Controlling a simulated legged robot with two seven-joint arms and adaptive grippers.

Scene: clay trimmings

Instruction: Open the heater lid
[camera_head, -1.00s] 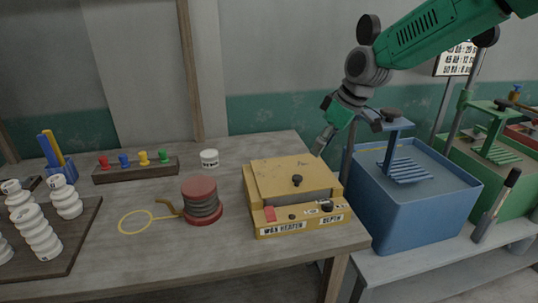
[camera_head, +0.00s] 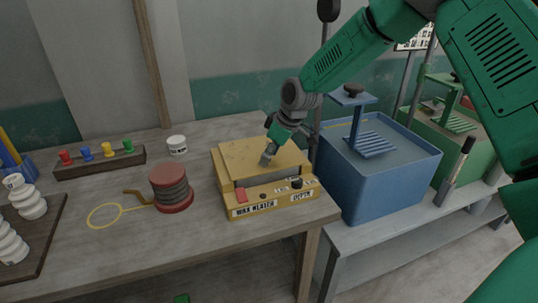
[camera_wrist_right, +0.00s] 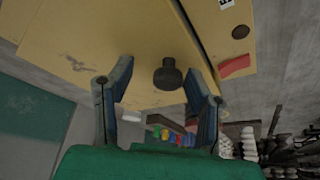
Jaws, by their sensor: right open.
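The yellow wax heater (camera_head: 228,197) sits near the right front of the table, with its flat lid (camera_head: 240,152) down. In the right wrist view, the lid (camera_wrist_right: 150,30) carries a dark round knob (camera_wrist_right: 168,75). My right gripper (camera_head: 266,160) is above the lid, and its fingers cover the knob in the head view. In the wrist view, the right gripper (camera_wrist_right: 160,85) is open, with one finger on each side of the knob and gaps to it. I cannot tell how far the fingertips reach down. My left gripper is not in view.
A dark red spool (camera_head: 170,188) stands left of the heater, with a yellow wire loop (camera_head: 104,215). A white jar (camera_head: 177,145) and a rack of colored pegs (camera_head: 100,160) are behind. A blue tub (camera_head: 365,185) stands close on the right.

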